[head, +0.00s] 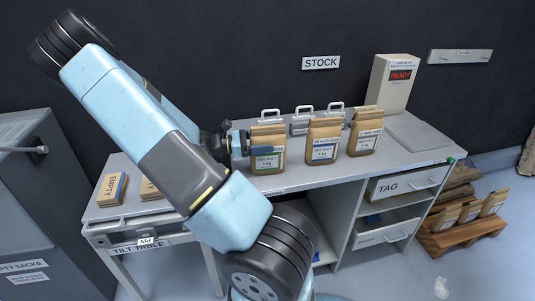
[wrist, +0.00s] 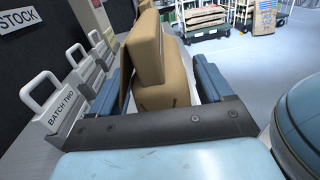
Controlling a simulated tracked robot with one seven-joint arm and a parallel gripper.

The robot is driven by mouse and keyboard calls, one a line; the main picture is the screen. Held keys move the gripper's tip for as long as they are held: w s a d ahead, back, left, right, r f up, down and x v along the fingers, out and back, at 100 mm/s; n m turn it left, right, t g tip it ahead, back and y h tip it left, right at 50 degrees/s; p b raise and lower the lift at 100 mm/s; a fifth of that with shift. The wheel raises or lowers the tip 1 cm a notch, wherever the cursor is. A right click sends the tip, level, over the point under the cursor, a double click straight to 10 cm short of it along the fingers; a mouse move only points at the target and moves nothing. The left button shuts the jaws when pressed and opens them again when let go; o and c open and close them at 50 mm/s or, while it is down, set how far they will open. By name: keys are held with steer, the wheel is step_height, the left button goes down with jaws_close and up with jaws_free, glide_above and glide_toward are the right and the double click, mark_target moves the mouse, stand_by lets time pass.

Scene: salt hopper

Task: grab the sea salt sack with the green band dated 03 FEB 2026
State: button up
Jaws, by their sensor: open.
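A brown paper sea salt sack (head: 268,163) with green on its label stands at the left of the front row on the bench. My gripper (head: 262,149) reaches it from the left at its upper half, and one finger crosses its front, hiding the date line. In the wrist view, the open blue fingers of my gripper (wrist: 160,68) stand on both sides of a brown sack (wrist: 145,50). I cannot tell whether either finger touches it. A blue-banded sack (head: 323,140), its date reading like AUG 2025, stands to the right, with another sack (head: 365,133) beyond.
Weights with handles stand close behind the sacks, one marked BATCH TWO (wrist: 62,112). A fourth sack (head: 368,111) stands behind the right one. A scale (head: 391,82) reading READY is at the back right. Flat EMPTY sacks (head: 112,189) lie at the left end. Pallet sacks (head: 470,211) sit right.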

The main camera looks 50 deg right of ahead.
steer(key=shift+c, duration=0.4)
jaws_close()
stand_by(0.4)
